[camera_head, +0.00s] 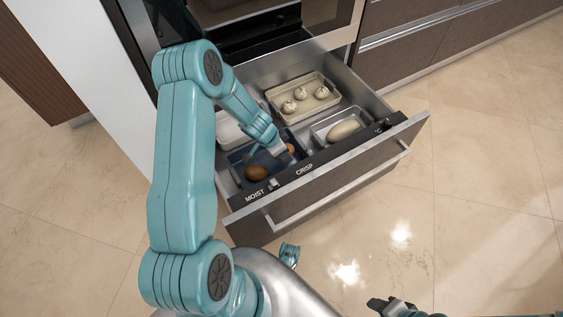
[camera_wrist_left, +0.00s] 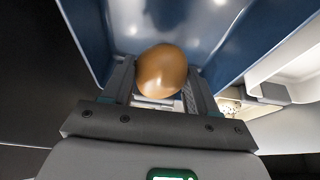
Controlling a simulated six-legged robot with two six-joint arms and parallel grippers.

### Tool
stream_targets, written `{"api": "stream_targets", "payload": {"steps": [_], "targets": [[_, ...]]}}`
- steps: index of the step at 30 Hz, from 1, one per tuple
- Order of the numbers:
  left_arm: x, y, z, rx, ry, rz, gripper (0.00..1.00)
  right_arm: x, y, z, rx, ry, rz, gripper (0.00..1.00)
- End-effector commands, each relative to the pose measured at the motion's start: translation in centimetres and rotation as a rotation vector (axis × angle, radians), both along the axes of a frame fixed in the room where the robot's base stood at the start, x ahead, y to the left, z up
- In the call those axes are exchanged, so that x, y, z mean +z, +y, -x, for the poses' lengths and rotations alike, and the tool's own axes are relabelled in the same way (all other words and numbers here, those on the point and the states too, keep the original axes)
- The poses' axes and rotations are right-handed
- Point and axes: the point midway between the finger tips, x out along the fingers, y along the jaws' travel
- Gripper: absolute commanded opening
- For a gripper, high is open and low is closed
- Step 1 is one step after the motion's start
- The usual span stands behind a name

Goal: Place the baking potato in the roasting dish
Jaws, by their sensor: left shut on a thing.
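A blue dish (camera_head: 237,157) sits at the front left of the pulled-out drawer. A brown potato-like thing (camera_head: 256,173) lies in its near left part. A second brown patch (camera_head: 291,148) shows beside my left gripper (camera_head: 283,155), which reaches down into the dish. In the left wrist view, a smooth brown potato (camera_wrist_left: 162,71) is between the two fingers of my left gripper (camera_wrist_left: 158,85), with blue dish walls (camera_wrist_left: 85,40) around. The gripper is shut on it. My right gripper (camera_head: 390,305) is low at the bottom right, away from the drawer.
The drawer front (camera_head: 330,172) reads MOIST and CRISP. Behind the dish are a white container (camera_head: 228,132) and a beige tray (camera_head: 325,77) with three pale buns. A small grey tray (camera_head: 322,135) holds a pale oblong item (camera_head: 343,130). Floor is clear at right.

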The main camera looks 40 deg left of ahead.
Motion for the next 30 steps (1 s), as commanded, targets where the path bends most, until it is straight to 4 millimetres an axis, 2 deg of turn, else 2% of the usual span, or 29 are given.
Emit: {"api": "stream_targets", "payload": {"steps": [1,3,6,20,21,23,30], "targets": [[-1.3,0.0,0.0,0.001,0.001,0.0,0.23,-1.2,-0.1,-0.1,-0.005,-0.002,0.001,0.45],[-2.7,0.0,0.0,0.001,0.001,0.0,0.23,-2.3,-0.3,-0.3,-0.014,-0.005,0.002,0.45],[-3.9,0.0,0.0,0.002,0.0,0.001,0.23,-3.3,-0.6,-0.6,-0.025,-0.01,0.004,0.45],[-4.4,0.0,0.0,-0.001,0.0,0.0,0.23,-3.7,-0.7,-0.8,-0.031,-0.014,0.006,0.45],[-4.3,0.0,0.0,-0.001,0.0,0.0,0.65,-3.6,-0.8,-0.8,-0.032,-0.013,0.006,0.45],[-4.3,0.0,0.0,-0.001,0.0,0.0,0.84,-3.5,-0.8,-0.8,-0.032,-0.013,0.006,0.45],[-4.3,0.0,0.0,0.0,0.0,0.001,0.84,-3.5,-0.8,-0.8,-0.031,-0.014,0.006,0.45]]}}
